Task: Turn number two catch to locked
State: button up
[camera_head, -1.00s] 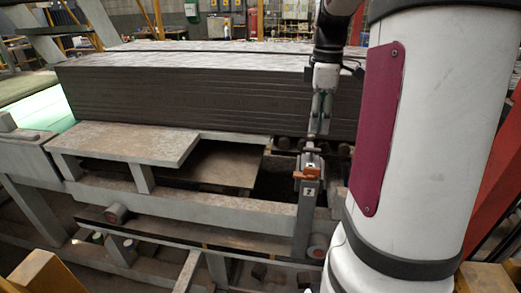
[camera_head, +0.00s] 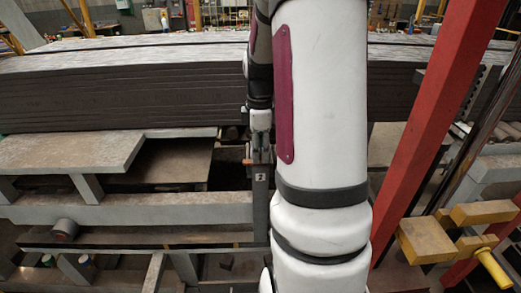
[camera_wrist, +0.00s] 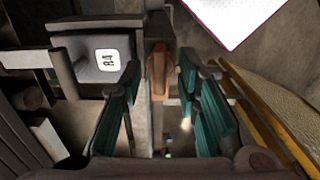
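The orange catch (camera_wrist: 158,70) shows in the wrist view, ahead of the gap between my gripper's teal fingers (camera_wrist: 160,100). The fingers are apart, with a clear gap between them, and I cannot tell whether either touches the catch. In the head view the gripper (camera_head: 260,150) is low at the top of a dark post with a small number label (camera_head: 261,177). The catch there is mostly hidden by the gripper and my arm. A white label (camera_wrist: 108,60) with dark characters sits left of the catch in the wrist view; its characters are hard to read.
A long stack of dark slabs (camera_head: 120,95) lies behind the post. Grey steel ledges (camera_head: 70,152) and rails run to the left. A red slanted beam (camera_head: 435,120) and yellow blocks (camera_head: 425,240) stand to the right. A yellow bar (camera_wrist: 265,105) is right of the fingers.

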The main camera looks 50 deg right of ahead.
jog(key=shift+f, duration=0.1)
grip_shut()
jog(key=shift+m, duration=0.4)
jog(key=m+p, duration=0.1)
jog(key=m, duration=0.1)
jog(key=shift+m, duration=0.4)
jog(key=m, duration=0.3)
jog(key=shift+m+p, duration=0.3)
jog(key=m, duration=1)
jog(key=shift+m+b, duration=0.35)
jog(key=shift+m, duration=0.05)
